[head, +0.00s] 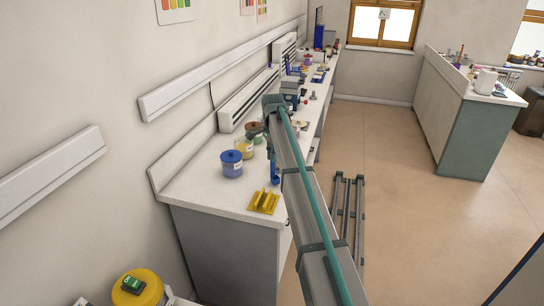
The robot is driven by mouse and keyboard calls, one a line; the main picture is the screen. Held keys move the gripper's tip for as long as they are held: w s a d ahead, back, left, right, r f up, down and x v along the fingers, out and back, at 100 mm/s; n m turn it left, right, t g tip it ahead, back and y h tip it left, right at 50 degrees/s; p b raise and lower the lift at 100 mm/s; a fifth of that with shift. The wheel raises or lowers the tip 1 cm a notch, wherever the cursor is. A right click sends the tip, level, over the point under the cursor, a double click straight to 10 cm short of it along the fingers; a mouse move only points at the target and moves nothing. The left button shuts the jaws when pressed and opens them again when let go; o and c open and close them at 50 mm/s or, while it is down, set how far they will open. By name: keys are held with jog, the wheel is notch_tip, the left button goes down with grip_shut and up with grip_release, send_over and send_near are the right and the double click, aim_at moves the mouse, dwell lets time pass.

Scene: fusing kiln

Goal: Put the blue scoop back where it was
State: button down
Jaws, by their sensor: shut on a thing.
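The blue scoop (274,171) shows as a narrow blue shape just left of my arm, above the near end of the left counter. My gripper (268,146) is small and partly hidden behind my arm. It is shut on the scoop, though the fingertips are hard to make out. A yellow stand (264,202) sits on the counter near its front corner, below the scoop in the picture. I cannot tell whether the scoop touches it.
More items crowd the counter (190,185) farther back. A yellow-lidded container (138,288) is at the lower left. The floor (410,210) on the right is mostly clear.

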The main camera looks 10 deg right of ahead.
jog(key=shift+f, duration=0.55)
jog(key=c, duration=1.2)
grip_release()
notch_tip(320, 180, up, 12)
jog(key=b, duration=0.3)
jog(key=shift+s, duration=0.1)
